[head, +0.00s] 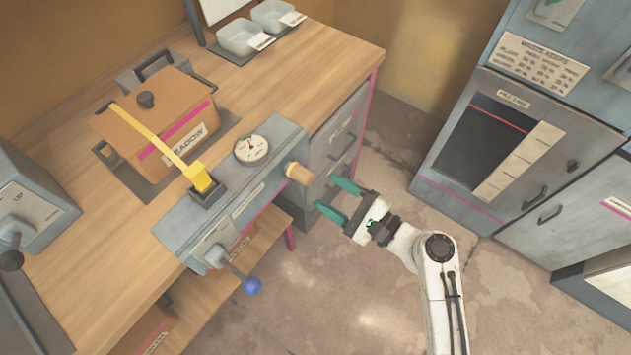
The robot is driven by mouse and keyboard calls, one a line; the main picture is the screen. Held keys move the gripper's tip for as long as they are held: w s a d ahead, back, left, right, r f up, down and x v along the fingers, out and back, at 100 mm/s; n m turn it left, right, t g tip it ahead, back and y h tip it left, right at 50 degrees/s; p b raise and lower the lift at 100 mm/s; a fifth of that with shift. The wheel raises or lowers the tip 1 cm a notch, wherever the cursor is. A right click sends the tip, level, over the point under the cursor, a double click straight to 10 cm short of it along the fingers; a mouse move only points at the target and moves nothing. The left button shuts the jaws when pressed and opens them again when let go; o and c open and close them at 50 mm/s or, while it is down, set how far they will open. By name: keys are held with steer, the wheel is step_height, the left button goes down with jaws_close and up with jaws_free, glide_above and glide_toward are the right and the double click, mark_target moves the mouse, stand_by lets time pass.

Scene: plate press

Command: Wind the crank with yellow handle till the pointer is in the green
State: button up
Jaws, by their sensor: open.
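A grey-blue press housing (235,195) sits along the bench's front edge. A round white dial (251,149) lies on its top; its pointer and any green zone are too small to read. A tan-yellow round handle (298,173) sticks out at the housing's right end; the crank arm behind it is not clearly visible. A crank with a blue ball (252,286) hangs at the housing's front left. My gripper (326,191), with green fingers, is open and empty just right of the tan-yellow handle, apparently apart from it, fingers pointing towards it.
A bright yellow bar (150,133) runs from a socket on the housing over a brown box (157,119) with a dark knob. A lever box (27,215) stands at the left and clear trays (240,37) at the back. Grey cabinets (505,150) stand at the right, with open floor between.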

steer(key=shift+v, duration=1.65)
steer(key=s+d+f+n+g+h, duration=0.2)
steer(key=s+f+n+g+h, duration=0.15)
steer(key=s+f+n, duration=0.3)
steer(key=s+d+f+n+g+h, duration=0.1)
steer(key=s+d+n+g+h, duration=0.5)
steer(key=s+d+n+h, duration=0.4)
steer(key=s+d+h, duration=0.1)
steer(key=s+d, duration=0.5)
steer(key=d, duration=0.2)
steer(key=shift+g, duration=0.25)
